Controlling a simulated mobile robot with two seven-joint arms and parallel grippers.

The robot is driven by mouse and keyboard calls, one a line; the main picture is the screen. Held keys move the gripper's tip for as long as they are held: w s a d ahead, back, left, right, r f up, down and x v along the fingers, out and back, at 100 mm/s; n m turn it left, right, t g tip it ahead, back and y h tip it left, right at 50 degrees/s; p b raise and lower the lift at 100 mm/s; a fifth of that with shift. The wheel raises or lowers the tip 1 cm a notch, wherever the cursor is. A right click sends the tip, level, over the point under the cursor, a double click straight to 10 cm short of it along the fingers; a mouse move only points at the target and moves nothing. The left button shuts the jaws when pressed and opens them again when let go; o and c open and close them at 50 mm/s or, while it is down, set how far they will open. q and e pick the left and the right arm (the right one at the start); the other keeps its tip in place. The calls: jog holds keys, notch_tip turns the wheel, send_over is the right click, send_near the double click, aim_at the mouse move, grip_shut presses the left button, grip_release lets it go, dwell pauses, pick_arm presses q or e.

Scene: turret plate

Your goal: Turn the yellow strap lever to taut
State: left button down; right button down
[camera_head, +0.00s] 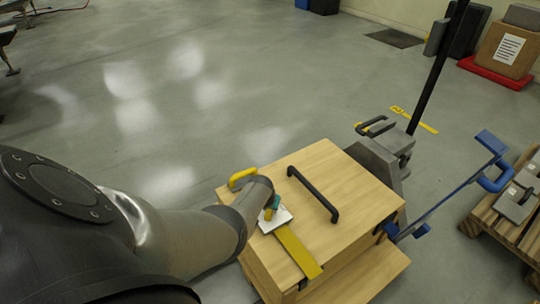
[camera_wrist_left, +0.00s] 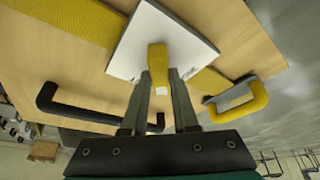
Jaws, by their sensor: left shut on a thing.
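The yellow strap lever (camera_wrist_left: 158,65) stands up from a white plate (camera_wrist_left: 127,48) and lies between my left gripper's fingers (camera_wrist_left: 160,100) in the left wrist view. My left gripper (camera_head: 271,205) is shut on it. In the head view a small part of the yellow lever (camera_head: 268,214) shows below the gripper, over the white plate (camera_head: 283,216). A flat yellow strap (camera_head: 298,252) runs from the plate towards the front edge of the wooden box (camera_head: 355,225). The gripper hides most of the lever in the head view. My right gripper is not in view.
A blue-handled metal frame (camera_head: 450,195) and a pallet (camera_head: 510,215) stand at the right. Open floor (camera_head: 200,100) lies behind the box.

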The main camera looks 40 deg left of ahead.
pick_arm(q)
jog(key=shift+a+m+h, duration=0.2)
jog(key=shift+m+h, duration=0.2)
jog(key=shift+m, duration=0.5)
jog(key=shift+m+t+h+b, duration=0.3)
jog(key=shift+m+b, duration=0.15)
jog(key=shift+m, duration=0.45)
jog(key=shift+f+m+h+b, duration=0.1)
jog(key=shift+m+h+b, duration=0.5)
jog(key=shift+m, duration=0.6)
jog(key=shift+m+b, duration=0.5)
jog(key=shift+m, duration=0.3)
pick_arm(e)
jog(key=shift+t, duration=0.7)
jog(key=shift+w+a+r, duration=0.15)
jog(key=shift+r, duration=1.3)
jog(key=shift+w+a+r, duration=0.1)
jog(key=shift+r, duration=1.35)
pick_arm(q)
jog(key=c, duration=0.7)
grip_release()
